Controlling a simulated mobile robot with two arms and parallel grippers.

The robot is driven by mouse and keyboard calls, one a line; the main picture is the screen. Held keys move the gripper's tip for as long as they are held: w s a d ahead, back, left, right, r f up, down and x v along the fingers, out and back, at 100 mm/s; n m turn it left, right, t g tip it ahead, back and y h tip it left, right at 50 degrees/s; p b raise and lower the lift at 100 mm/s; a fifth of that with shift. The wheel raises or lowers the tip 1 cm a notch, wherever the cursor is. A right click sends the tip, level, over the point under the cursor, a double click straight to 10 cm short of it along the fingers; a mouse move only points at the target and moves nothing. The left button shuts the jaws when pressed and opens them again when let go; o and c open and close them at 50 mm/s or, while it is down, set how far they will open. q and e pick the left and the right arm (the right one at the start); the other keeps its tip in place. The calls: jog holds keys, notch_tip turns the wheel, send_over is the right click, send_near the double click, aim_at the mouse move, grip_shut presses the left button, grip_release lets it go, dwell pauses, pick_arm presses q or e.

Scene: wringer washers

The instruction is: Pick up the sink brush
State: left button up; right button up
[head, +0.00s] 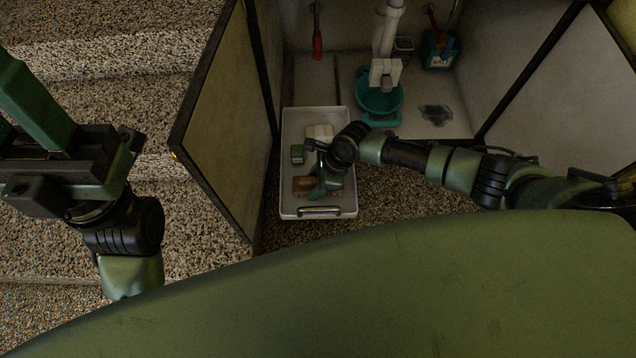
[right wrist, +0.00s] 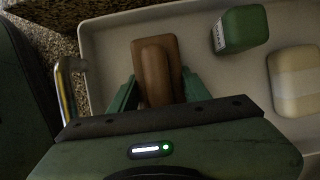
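The sink brush appears to be the brown wooden block-shaped piece (head: 302,186) lying in the pull-out tray (head: 287,205). In the right wrist view, the brush (right wrist: 157,62) lies between the two fingers of my right gripper (right wrist: 158,92). The fingers stand open on either side, close to the brush; I cannot tell whether they touch it. In the head view my right gripper (head: 322,184) reaches down into the tray and partly covers the brush. My left gripper (head: 30,130) is at the far left, away from the tray, and its opening does not show clearly.
The tray also holds a green box (head: 297,153) and a pale block (head: 319,131). Behind it, the cabinet has a teal bucket (head: 378,102) under a white pipe (head: 388,30), a teal container (head: 440,50) and a red-handled tool (head: 317,46). An open door (head: 222,110) stands left.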

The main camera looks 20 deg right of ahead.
grip_shut()
jog(key=shift+r, duration=0.1)
